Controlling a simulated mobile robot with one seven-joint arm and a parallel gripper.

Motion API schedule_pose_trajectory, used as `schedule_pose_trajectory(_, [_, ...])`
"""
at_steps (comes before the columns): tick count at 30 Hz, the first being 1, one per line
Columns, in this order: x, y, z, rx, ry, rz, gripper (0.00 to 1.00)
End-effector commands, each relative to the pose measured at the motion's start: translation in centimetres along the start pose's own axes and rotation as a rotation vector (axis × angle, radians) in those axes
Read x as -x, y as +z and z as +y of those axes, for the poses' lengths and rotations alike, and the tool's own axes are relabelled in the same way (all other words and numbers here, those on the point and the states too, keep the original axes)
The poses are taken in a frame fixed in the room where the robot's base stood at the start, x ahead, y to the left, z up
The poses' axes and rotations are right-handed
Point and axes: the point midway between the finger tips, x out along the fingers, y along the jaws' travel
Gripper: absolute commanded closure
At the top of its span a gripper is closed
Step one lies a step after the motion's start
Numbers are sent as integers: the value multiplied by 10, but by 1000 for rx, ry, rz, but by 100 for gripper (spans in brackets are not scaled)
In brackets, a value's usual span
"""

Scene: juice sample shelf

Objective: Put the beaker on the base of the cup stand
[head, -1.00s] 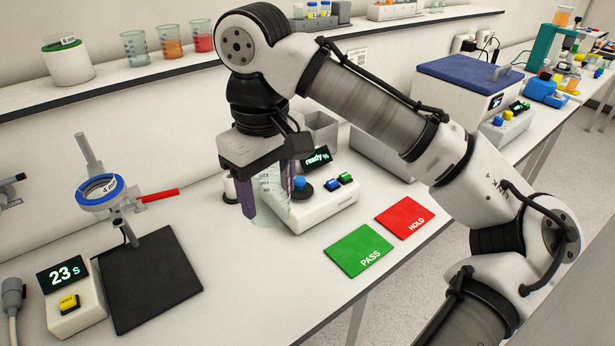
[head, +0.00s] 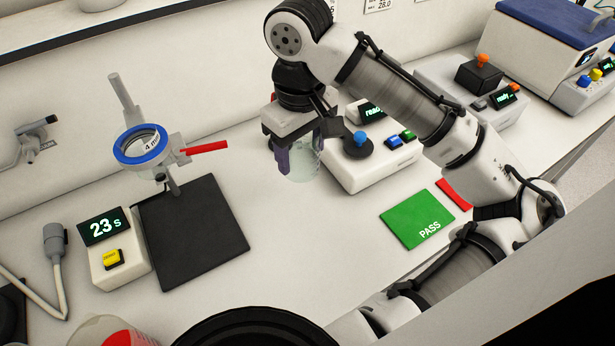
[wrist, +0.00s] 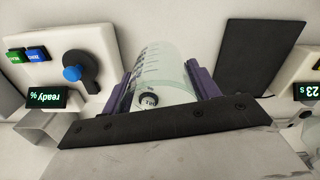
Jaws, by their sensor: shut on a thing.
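A clear glass beaker (head: 306,160) is held between the purple fingers of my gripper (head: 298,158), upright over the bench to the right of the cup stand. In the wrist view the beaker (wrist: 160,70) with its printed scale lies between both fingers of my gripper (wrist: 165,82). I cannot tell if its bottom touches the bench. The cup stand has a flat black base (head: 195,235), which is bare, a post and a blue ring (head: 120,152) marked 4 mm with a red handle (head: 206,147). The base also shows in the wrist view (wrist: 262,52).
A timer (head: 118,255) reading 23 s stands left of the base. A white device with a blue knob (head: 360,140) is close to the right of my gripper. A green PASS mat (head: 418,219) lies further right. Bench between base and beaker is clear.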

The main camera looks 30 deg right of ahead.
Motion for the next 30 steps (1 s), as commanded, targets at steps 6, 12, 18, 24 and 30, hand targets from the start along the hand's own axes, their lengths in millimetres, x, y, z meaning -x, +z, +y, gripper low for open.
schedule_pose_trajectory(6, [-48,0,-1,1,-4,1,64])
schedule_pose_trajectory(12, [-65,0,0,-2,-2,-1,64])
schedule_pose_trajectory(18, [-94,1,0,-1,-1,-2,64])
schedule_pose_trajectory(24, [-105,0,0,-1,1,0,64])
schedule_pose_trajectory(30, [-106,0,0,-1,1,0,64])
